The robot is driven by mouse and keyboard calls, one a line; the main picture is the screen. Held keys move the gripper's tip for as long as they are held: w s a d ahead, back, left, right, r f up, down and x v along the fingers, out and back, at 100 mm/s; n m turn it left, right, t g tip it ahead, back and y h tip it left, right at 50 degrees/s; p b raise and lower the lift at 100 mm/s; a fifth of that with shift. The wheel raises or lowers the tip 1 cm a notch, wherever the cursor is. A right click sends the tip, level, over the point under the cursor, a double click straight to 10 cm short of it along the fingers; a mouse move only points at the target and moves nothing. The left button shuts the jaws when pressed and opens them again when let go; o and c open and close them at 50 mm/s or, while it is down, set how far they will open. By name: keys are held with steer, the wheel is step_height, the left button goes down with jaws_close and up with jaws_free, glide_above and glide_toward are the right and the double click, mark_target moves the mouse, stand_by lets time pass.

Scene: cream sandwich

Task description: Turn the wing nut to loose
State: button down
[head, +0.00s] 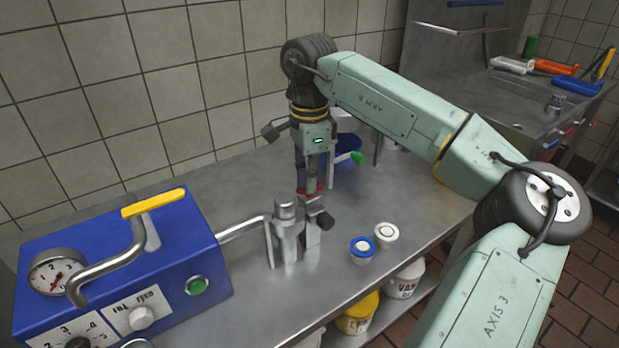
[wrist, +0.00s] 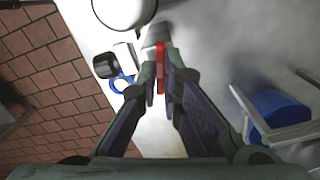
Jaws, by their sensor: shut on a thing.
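The wing nut (wrist: 160,68) appears as a thin red piece standing upright between my fingertips in the wrist view. In the head view only a little red (head: 314,188) shows at the tip of my gripper (head: 308,184), just behind the metal nozzle fitting (head: 288,228). My gripper (wrist: 161,88) points down and is shut on the red piece, one finger on each side. The fingers hide part of it, and I cannot tell how far it is turned.
A blue machine (head: 120,265) with a gauge and yellow-gripped lever stands at left, its pipe running to the fitting. A blue-rimmed cup (head: 362,250) and a white cup (head: 386,234) stand at front right. A blue container (head: 347,147) is close behind my gripper.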

stand_by(0.4)
steer(key=c, duration=1.8)
jaws_free()
steer(key=shift+o, duration=0.2)
step_height(320, 180, up, 12)
